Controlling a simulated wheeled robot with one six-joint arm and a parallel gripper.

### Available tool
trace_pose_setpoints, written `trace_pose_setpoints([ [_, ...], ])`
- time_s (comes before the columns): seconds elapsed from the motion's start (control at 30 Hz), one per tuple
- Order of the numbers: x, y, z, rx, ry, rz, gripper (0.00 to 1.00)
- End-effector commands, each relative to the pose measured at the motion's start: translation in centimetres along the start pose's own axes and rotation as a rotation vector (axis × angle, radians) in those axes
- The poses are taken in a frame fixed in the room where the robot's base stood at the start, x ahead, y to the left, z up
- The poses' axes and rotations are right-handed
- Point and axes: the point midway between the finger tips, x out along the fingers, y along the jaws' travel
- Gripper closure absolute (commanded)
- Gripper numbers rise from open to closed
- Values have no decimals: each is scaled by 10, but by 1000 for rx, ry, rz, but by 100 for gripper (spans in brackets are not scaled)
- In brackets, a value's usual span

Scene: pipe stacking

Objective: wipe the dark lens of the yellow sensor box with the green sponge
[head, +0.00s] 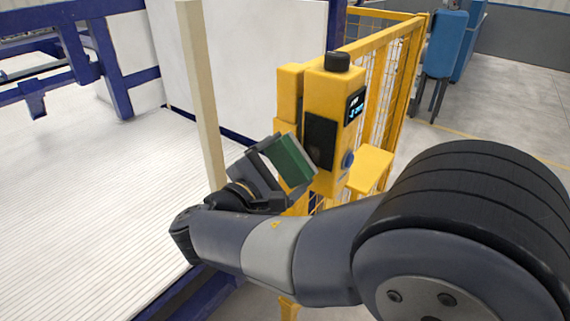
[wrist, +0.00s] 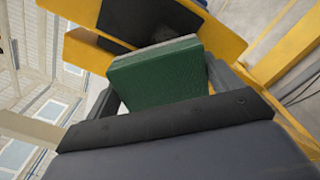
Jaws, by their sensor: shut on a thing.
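The yellow sensor box (head: 338,105) stands upright in the middle of the head view, with a black knob on top and a small lit display. Its dark lens (head: 320,141) is on the face toward my gripper. The dark lens also shows in the wrist view (wrist: 137,20). My gripper (head: 274,170) is shut on the green sponge (head: 291,160). In the wrist view the green sponge (wrist: 160,77) sits between the fingers, its pale far edge close to the lens and overlapping its lower part. I cannot tell whether the sponge touches the lens.
A yellow mesh fence (head: 398,70) stands behind the box. A pale upright post (head: 200,95) rises left of my gripper. A white slatted bed (head: 90,190) with blue framing spreads at left. A yellow ledge (head: 371,168) juts out right of the box.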

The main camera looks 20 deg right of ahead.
Motion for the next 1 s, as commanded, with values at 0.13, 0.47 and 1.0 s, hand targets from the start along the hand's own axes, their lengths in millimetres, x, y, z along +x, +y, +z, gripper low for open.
trace_pose_setpoints([
  [0.13,0,0,0,0,0,0,32],
  [0.47,5,0,0,0,0,0,32],
  [1.0,16,0,0,1,0,0,32],
])
